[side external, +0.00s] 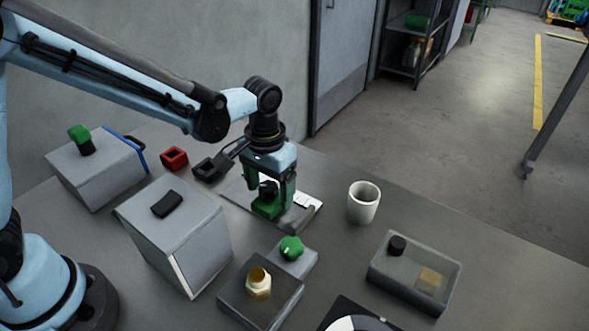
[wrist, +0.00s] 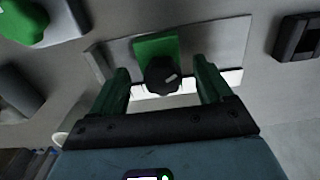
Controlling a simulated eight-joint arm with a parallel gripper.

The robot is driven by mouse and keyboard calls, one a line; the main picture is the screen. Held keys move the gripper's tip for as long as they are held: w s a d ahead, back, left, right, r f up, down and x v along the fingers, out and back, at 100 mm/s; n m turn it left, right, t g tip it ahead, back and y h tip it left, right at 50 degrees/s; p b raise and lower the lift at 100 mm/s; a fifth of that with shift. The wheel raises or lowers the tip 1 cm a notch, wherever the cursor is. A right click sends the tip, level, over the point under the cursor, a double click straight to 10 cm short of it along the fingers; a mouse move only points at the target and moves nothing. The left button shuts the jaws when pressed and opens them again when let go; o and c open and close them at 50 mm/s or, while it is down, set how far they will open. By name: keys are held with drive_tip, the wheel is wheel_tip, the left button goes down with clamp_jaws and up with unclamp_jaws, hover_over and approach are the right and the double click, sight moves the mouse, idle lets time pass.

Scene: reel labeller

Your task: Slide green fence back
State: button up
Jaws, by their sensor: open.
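The green fence (wrist: 152,46) is a green block with a black ridged knob (wrist: 163,76), set on a flat grey plate (wrist: 225,40). In the side view the green fence (side external: 266,209) stands on the plate below my wrist, partly covered by my fingers. My gripper (wrist: 161,77) is open, pointing down over the plate. In the wrist view the knob shows between my two green fingers, with a visible gap on each side. I cannot tell whether the fingertips are level with the knob. My gripper also shows in the side view (side external: 270,193).
A white cup (side external: 363,203) stands right of the plate. A green knob (side external: 291,248) and a brass knob (side external: 259,281) are in front. A clear-sided box (side external: 416,272) is at right. Grey housings (side external: 181,232), a red square part (side external: 174,158) and a black one (side external: 209,169) lie left.

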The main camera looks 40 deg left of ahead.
sight(237, 188)
drive_tip(key=shift+f, duration=0.95)
clamp_jaws()
drive_tip(key=a, duration=0.9)
drive_tip(key=shift+a, duration=0.35)
unclamp_jaws()
drive_tip(key=shift+d, duration=0.1)
drive_tip(key=shift+r, duration=0.1)
wheel_tip(237, 188, up, 12)
